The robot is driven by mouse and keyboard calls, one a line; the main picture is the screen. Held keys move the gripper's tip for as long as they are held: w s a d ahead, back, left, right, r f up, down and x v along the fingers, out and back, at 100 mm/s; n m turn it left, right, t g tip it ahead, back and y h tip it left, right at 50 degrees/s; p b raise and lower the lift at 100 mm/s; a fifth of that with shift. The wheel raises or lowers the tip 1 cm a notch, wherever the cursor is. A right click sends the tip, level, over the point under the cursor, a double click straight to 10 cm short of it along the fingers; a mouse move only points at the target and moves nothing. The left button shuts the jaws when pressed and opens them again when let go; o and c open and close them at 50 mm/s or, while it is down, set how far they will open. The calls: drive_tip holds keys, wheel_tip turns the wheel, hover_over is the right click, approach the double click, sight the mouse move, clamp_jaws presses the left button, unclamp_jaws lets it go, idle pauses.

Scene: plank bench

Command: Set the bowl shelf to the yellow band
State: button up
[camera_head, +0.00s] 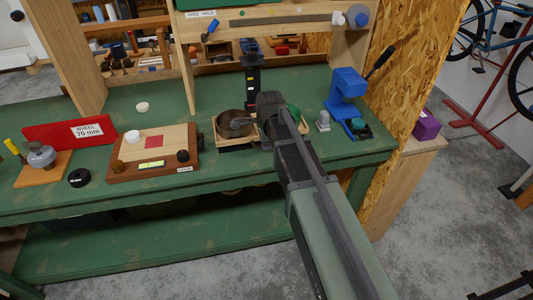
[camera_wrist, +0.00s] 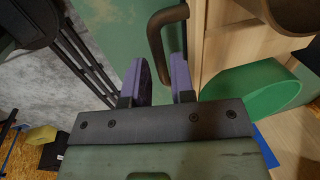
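The bowl shelf (camera_head: 237,148) is a small ledge at the front of a dark upright post (camera_head: 252,82) with small coloured marks. A dark round bowl (camera_head: 234,122) sits in a light wooden tray (camera_head: 222,136) on it. My gripper (camera_wrist: 160,60) is open, with purple finger pads apart. In the wrist view a dark curved handle (camera_wrist: 156,38) reaches down between the fingers; I cannot tell whether it touches them. In the head view my arm hides the fingertips and part of the shelf. I cannot tell the shelf's height against the marks.
A green round object (camera_head: 292,113) sits right of the bowl, and shows in the wrist view (camera_wrist: 255,90). A blue press (camera_head: 345,98) stands further right. A wooden board (camera_head: 125,172) with knobs and a red box (camera_head: 70,133) are left. The back shelf unit (camera_head: 275,22) overhangs the bench.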

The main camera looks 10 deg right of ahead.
drive_tip(key=shift+f, duration=0.3)
clamp_jaws()
wheel_tip(320, 180, up, 4)
drive_tip(key=p, duration=0.4)
drive_tip(key=shift+w+r+p, duration=0.1)
drive_tip(key=shift+r+p, duration=0.15)
drive_tip(key=shift+p, duration=0.1)
drive_tip(key=shift+f, duration=0.2)
unclamp_jaws()
